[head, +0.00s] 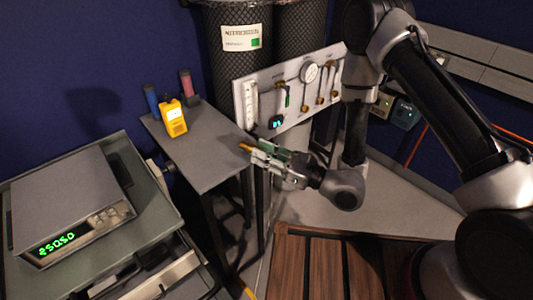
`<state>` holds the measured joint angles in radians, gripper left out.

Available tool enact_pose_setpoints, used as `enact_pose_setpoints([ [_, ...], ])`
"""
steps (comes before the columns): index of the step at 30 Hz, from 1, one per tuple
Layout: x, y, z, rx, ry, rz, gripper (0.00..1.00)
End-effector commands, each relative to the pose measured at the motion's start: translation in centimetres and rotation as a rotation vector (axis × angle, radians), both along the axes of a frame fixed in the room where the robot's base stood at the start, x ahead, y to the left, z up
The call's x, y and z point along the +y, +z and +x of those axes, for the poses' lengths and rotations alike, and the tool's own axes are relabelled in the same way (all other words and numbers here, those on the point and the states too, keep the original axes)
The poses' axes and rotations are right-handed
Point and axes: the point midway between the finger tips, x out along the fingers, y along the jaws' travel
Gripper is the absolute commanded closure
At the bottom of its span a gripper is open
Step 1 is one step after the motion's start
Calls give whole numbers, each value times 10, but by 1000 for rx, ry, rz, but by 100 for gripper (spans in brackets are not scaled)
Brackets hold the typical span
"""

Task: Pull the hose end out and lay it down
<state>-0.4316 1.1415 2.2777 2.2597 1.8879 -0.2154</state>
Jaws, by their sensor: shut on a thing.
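My gripper (258,153) is at the right edge of the small grey table, in front of the gauge panel. Its fingers point left and are shut on a small orange-brown piece, which looks like the hose end (245,147). The piece sticks out past the fingertips, over or beside the table's right edge; I cannot tell if it touches the top. The rest of the hose is hidden or too small to make out.
The grey table (205,150) carries a yellow meter (173,117) and two small cylinders at the back; its front is clear. A white gauge panel (270,85) stands before dark tanks (238,70). A cart (125,235) with a display box (70,205) is at left.

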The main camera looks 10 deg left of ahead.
Motion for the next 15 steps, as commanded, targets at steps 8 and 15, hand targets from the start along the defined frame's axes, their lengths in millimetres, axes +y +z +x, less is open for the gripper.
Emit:
enact_pose_setpoints([
  [8, 20, -4, 16, -3, 2, 0, 100],
  [15, 40, -9, 33, -2, 1, 0, 100],
])
